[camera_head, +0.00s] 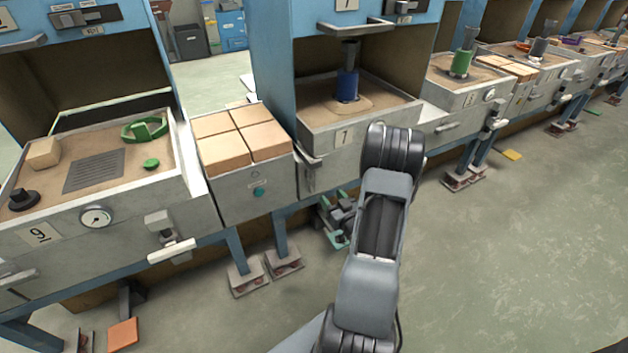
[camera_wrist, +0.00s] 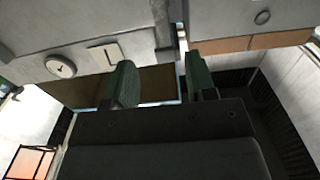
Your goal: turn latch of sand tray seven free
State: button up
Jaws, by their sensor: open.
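Sand tray seven (camera_head: 312,140) is in the middle of the head view, marked 7 on its front, with a blue cylinder (camera_head: 347,85) standing in its sand. A small fitting (camera_head: 308,177) hangs at its left front corner; I cannot tell whether it is the latch. My arm covers the right part of the tray's front. My gripper (camera_head: 338,222) is low, below and in front of that corner. In the wrist view my gripper (camera_wrist: 162,82) is open, with nothing between its green fingers. A gauge (camera_wrist: 60,66) and a pale plate (camera_wrist: 104,54) show beyond it.
A metal cabinet (camera_head: 255,190) topped with tan blocks stands left of tray seven. Tray eight (camera_head: 455,103) is to the right. Bench legs stand below; the floor (camera_head: 520,240) at right is mostly clear.

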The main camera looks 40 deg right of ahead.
aim_at(313, 175)
jog(key=w, duration=0.4)
jog(key=w+d+b, duration=0.1)
jog(key=w, duration=0.7)
jog(key=shift+w+d+b, duration=0.3)
jog(key=shift+c, duration=0.5)
grip_shut()
